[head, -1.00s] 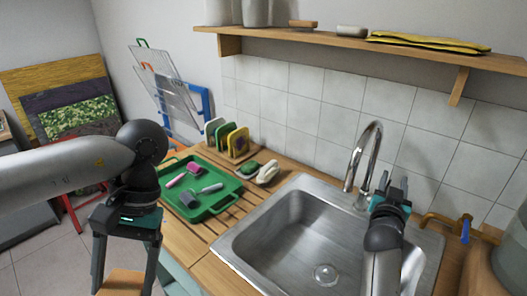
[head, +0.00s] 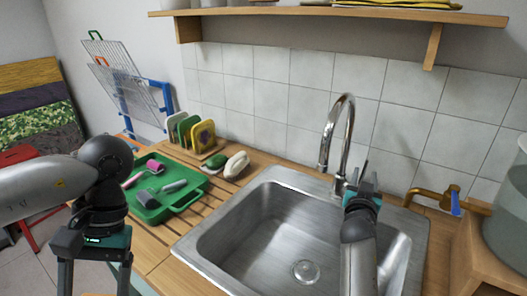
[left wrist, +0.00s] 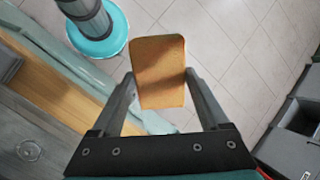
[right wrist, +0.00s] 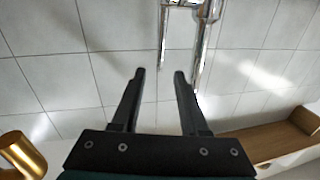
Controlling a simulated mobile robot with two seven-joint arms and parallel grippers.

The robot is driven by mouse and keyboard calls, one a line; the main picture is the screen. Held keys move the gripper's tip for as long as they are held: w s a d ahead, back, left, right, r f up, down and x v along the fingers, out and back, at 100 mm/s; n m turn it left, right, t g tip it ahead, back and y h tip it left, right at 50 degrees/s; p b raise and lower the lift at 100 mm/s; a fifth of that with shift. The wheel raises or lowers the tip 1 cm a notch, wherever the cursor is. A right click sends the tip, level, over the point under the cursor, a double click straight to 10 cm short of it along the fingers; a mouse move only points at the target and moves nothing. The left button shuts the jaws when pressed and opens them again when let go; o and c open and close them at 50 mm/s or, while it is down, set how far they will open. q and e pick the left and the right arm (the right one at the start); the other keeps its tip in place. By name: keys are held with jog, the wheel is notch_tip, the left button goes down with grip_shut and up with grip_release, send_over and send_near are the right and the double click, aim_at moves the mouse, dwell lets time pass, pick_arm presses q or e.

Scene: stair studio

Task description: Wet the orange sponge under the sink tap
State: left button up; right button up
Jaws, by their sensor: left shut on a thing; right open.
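The orange sponge (left wrist: 160,65) shows in the left wrist view, held between the fingers of my left gripper (left wrist: 162,80), above the tiled floor. In the head view my left gripper (head: 92,262) points down at the lower left, left of the counter; its fingertips are cut off. The steel sink (head: 300,205) is at centre right, its basin empty with a round drain. The chrome tap (head: 349,115) arches over its back edge. My right gripper (head: 362,185) is open and empty, close to the tap base; the tap also shows in the right wrist view (right wrist: 203,40).
A green tray (head: 150,214) with brushes stands left of the sink. A green brush and a pale item (head: 237,165) lie behind it, near upright sponges (head: 203,135). A brass tap (head: 435,195) and a large clear vessel (head: 508,225) stand at the right. A shelf (head: 330,16) hangs above.

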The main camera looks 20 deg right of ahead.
aim_at(366, 163)
pick_arm(q)
notch_tip(366, 163, down, 3)
jog(key=b, duration=0.3)
jog(key=shift+f, duration=0.1)
pick_arm(e)
jog(key=x, duration=1)
jog(key=shift+s, duration=0.1)
grip_shut()
dwell(0.8)
